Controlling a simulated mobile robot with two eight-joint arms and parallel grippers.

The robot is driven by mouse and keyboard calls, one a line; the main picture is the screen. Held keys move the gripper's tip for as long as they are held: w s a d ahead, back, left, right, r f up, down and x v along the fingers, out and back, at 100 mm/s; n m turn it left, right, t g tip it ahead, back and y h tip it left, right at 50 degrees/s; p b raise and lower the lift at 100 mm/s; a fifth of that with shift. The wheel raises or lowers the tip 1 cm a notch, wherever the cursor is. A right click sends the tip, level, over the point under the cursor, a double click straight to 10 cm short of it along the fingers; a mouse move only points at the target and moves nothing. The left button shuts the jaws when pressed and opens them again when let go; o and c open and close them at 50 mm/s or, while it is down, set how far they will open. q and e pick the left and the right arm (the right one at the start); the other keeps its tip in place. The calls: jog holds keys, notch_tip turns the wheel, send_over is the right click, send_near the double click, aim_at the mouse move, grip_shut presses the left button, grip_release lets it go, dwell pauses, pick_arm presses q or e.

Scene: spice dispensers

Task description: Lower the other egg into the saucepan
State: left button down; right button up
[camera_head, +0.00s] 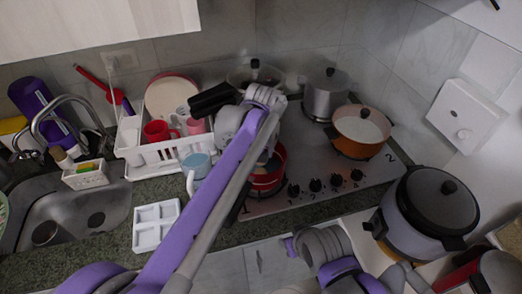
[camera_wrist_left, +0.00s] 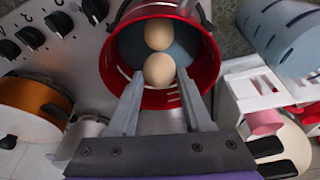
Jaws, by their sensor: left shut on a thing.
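The red saucepan (camera_wrist_left: 196,72) stands on the stove, its blue-grey inside seen from above in the wrist view. It also shows in the head view (camera_head: 277,163), partly behind my left arm. My left gripper (camera_wrist_left: 157,78) points down into the saucepan, its fingers on both sides of a beige egg (camera_wrist_left: 159,70). This egg is within the rim's outline; its exact height above the bottom is hard to tell. The other egg (camera_wrist_left: 158,33) lies in the saucepan right beside it, and the two look close to touching. My right gripper is not seen, only parts of that arm.
An orange pot (camera_head: 357,138) and a tall grey pot (camera_head: 325,92) stand on the stove. A white dish rack (camera_head: 165,154) with cups is left of the saucepan. A blue mug (camera_wrist_left: 283,45) is close to the saucepan. A cooker (camera_head: 430,212) stands at the right.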

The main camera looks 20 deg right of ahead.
pick_arm(q)
jog(key=shift+f, duration=0.55)
dwell(0.4)
jog(key=shift+c, duration=1.2)
grip_release()
jog(key=d+v, duration=0.1)
jog(key=v, duration=1)
jog(key=s+a+f, duration=0.2)
jog(key=a+f, duration=0.1)
jog(key=a, duration=1.1)
jog(key=s+a+f+n+t, duration=0.1)
jog(key=s+a+f, duration=0.7)
jog(key=s+a, duration=0.1)
jog(key=s+a+f+n+t, duration=0.1)
jog(key=s+a+f, duration=0.6)
jog(key=a, duration=0.4)
jog(key=shift+s+a+f+n+y, duration=0.3)
jog(key=shift+s+f+y, duration=0.1)
jog(key=shift+s, duration=0.5)
